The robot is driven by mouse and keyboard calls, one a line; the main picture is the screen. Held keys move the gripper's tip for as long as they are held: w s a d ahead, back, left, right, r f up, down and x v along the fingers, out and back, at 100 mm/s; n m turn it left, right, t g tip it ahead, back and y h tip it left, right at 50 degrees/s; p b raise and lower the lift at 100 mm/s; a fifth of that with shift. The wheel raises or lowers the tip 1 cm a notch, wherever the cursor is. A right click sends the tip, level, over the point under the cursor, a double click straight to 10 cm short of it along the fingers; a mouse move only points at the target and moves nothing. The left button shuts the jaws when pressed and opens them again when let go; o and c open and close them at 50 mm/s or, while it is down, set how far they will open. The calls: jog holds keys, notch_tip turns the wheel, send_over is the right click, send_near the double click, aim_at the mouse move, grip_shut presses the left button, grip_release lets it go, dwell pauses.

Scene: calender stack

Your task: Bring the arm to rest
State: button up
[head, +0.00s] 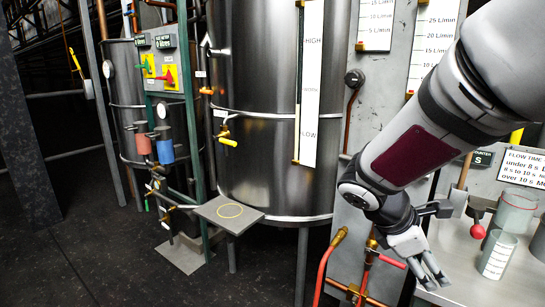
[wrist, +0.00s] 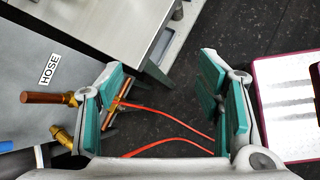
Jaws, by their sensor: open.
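My gripper (head: 432,272) hangs at the lower right of the head view, in front of the grey panel and just left of the metal table. Its fingers point downward. In the wrist view my gripper (wrist: 165,100) shows two teal-padded fingers spread wide apart, with nothing between the pads. Beyond the gap are the dark floor and red hoses. The arm is bent, coming in from the upper right of the head view.
The metal table (head: 460,285) carries clear cups (head: 497,254) near my gripper. Red hoses with brass fittings (head: 338,237) are left of it. A large steel tank (head: 270,100) stands mid-view, with a small grey plate (head: 205,209) before it. The floor at left is open.

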jog(key=s+a+r+m+t+y, duration=0.2)
jog(key=s+a+r+m+y, duration=0.25)
jog(key=s+m, duration=0.35)
jog(key=s+a+r+m+t+y, duration=0.35)
jog(key=s+a+r+m, duration=0.2)
jog(key=s+m, duration=0.2)
jog(key=s+f+g, duration=0.5)
jog(key=s+g, duration=0.1)
jog(key=s, duration=0.5)
notch_tip(320, 180, up, 21)
jog(key=t+p, duration=0.3)
jog(key=p, duration=1.6)
jog(key=shift+w+p, duration=0.3)
jog(key=shift+p, duration=0.05)
jog(key=shift+t, duration=0.25)
